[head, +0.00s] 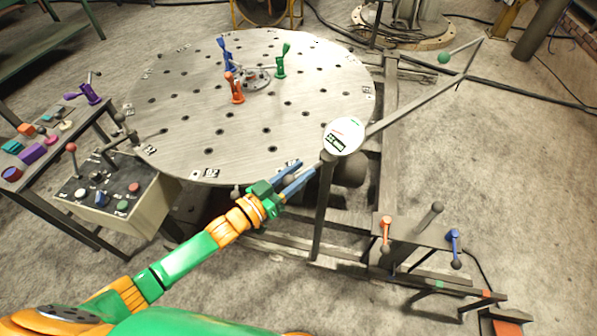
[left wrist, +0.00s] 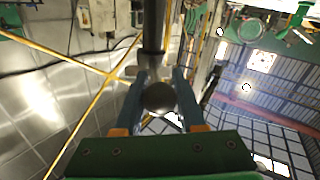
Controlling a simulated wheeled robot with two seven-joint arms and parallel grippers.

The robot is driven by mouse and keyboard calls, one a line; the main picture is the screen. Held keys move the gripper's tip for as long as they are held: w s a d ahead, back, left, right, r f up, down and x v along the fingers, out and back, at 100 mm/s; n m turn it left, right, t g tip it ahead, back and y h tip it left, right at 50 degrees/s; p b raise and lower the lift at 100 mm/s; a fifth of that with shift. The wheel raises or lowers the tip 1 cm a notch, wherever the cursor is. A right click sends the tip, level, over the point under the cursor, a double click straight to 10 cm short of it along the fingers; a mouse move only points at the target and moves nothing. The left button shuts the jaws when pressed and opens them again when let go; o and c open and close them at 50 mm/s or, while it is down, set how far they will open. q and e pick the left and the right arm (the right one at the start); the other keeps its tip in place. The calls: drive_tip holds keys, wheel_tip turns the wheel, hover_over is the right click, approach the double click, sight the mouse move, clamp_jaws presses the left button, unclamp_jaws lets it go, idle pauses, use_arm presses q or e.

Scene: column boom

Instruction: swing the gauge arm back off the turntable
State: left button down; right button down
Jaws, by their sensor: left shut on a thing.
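The gauge arm (head: 418,103) is a grey bar reaching from the white round dial (head: 343,136) on its post (head: 322,210) to the upper right. Its far end, with a green ball (head: 443,57), is beyond the turntable's right edge. The turntable (head: 185,110) is a round, holed metal plate. My left gripper (head: 298,174) is at the post, by the plate's front right edge. In the left wrist view its fingers (left wrist: 160,98) are shut on a dark ball knob (left wrist: 159,96) below a dark rod (left wrist: 153,25). My right gripper is out of view.
Blue, orange and green clamps (head: 237,88) stand on the turntable. A control box (head: 115,188) with a red-knobbed lever stands front left, beside a bench (head: 65,165) of small parts. A lever stand (head: 420,235) is at right. Floor right of the gauge arm is mostly clear.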

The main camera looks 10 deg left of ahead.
sight(284, 184)
use_arm(q)
drive_tip(key=shift+r, duration=0.1)
drive_tip(key=c, duration=0.8)
unclamp_jaws()
drive_tip(key=shift+o, duration=1.4)
drive_tip(key=shift+w, duration=0.15)
drive_tip(key=v, duration=0.7)
